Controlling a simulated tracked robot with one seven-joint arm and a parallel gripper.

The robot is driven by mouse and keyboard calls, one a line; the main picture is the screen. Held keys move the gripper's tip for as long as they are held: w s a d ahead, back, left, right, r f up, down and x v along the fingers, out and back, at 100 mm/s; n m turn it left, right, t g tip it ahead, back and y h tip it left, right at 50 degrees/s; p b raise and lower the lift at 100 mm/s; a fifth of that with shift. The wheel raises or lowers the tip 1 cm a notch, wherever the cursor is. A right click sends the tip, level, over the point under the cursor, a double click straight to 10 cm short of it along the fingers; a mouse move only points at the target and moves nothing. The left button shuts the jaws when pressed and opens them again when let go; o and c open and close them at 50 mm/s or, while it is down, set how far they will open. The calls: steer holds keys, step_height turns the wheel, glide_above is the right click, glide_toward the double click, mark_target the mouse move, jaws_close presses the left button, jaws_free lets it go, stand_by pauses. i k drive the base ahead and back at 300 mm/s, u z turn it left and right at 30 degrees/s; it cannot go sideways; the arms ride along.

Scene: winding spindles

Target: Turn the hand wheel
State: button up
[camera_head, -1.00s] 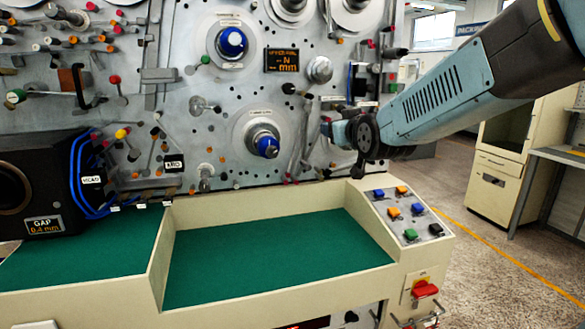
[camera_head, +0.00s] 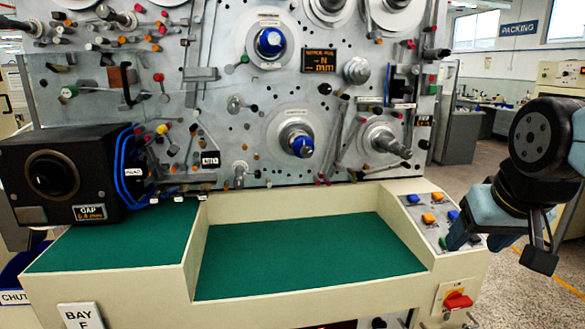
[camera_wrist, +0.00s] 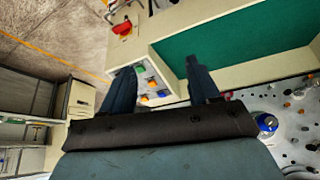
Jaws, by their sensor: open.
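The upright grey machine panel (camera_head: 220,135) fills the back of the head view. No part of it reads surely as the hand wheel. Candidates are a round silver knob (camera_head: 356,70) right of the lit display and a metal disc with a protruding shaft (camera_head: 386,140) at the panel's lower right. My gripper (camera_head: 475,240) is at the right, over the sloped button panel and well clear of both candidates. In the wrist view my gripper (camera_wrist: 160,68) has its two blue fingers spread, with nothing held between them; the buttons show beyond.
A green-lined tray (camera_head: 310,250) lies before the panel. Coloured buttons (camera_head: 428,218) and a red switch (camera_head: 457,301) are near my gripper. A black box (camera_head: 62,178) with blue cables stands left. Spindles with blue centres (camera_head: 270,43) and many small pegs jut from the panel.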

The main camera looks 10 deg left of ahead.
mark_target(50, 177)
steer(key=z, duration=1.05)
steer(key=i, duration=0.1)
steer(key=u, duration=2.95)
steer(key=k, duration=0.9)
steer(key=u, duration=0.2)
steer(key=i, duration=0.9)
steer(key=z, duration=0.05)
